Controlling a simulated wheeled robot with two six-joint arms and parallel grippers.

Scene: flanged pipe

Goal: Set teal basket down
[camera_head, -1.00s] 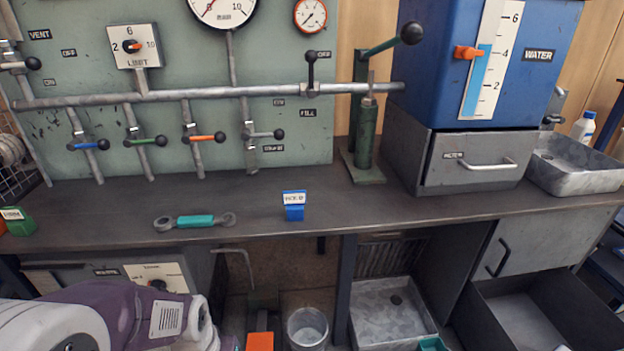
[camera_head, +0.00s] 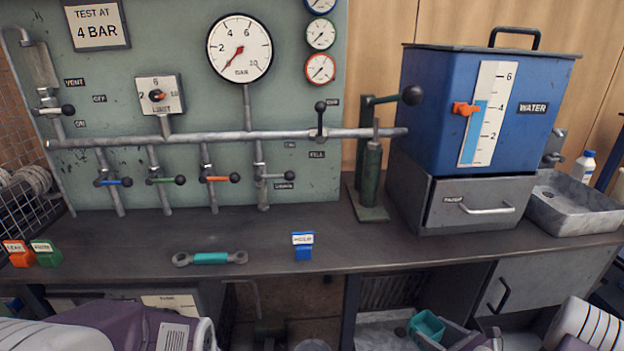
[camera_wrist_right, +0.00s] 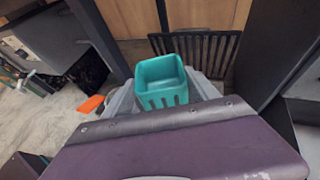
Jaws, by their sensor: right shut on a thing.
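The teal basket (camera_head: 428,325) is a small open box with slots in its wall. It shows low in the head view, in front of the grey tray under the bench. In the right wrist view the basket (camera_wrist_right: 162,85) is upright, and its inside looks empty. My right gripper (camera_head: 440,342) is shut on it, with grey finger parts on both sides of it. I cannot tell whether its underside touches anything. My left arm enters at lower left in the head view, but its gripper is out of frame.
The grey tray (camera_head: 375,335) lies under the bench, beside a bench leg. Much of the bench front is clear.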

